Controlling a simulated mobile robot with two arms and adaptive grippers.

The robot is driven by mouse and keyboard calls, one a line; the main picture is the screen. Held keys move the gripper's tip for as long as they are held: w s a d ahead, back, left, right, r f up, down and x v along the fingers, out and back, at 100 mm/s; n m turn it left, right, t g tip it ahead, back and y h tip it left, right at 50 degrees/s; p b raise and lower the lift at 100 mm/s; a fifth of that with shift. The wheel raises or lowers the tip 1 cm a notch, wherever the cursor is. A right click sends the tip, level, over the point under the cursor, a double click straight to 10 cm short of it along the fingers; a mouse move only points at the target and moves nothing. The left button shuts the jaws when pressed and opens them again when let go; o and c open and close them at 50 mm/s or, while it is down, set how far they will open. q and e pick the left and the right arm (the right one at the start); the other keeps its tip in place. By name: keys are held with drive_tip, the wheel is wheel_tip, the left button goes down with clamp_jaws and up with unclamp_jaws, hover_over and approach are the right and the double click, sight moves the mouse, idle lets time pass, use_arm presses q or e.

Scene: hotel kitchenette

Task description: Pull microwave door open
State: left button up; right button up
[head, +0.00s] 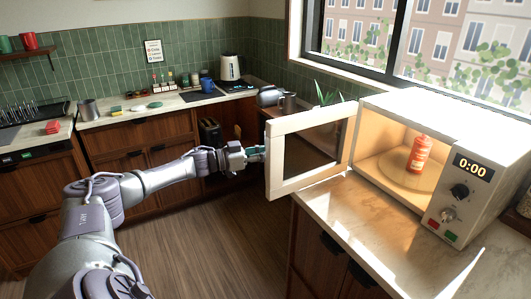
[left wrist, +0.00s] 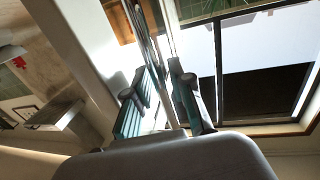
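The white microwave (head: 450,135) stands on the counter at the right of the head view. Its framed door (head: 282,182) is wide open, swung out to the left. Inside is a red bottle-like item (head: 419,154) on a round plate. My left gripper (head: 258,153) is at the door's free left edge. In the left wrist view, its teal fingers (left wrist: 160,103) lie either side of a shiny bar (left wrist: 150,35) by the white door frame. I cannot tell whether they press on it. My right gripper is not in view.
The marble counter (head: 350,222) is clear in front of the microwave. A plant (head: 327,93) stands behind the door. The wooden floor (head: 215,235) is open below my left arm.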

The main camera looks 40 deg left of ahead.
use_arm(q)
drive_tip(key=shift+s, duration=0.1)
drive_tip(key=v, duration=1.1)
drive_tip(key=shift+s+a, duration=0.25)
drive_tip(key=shift+s, duration=0.1)
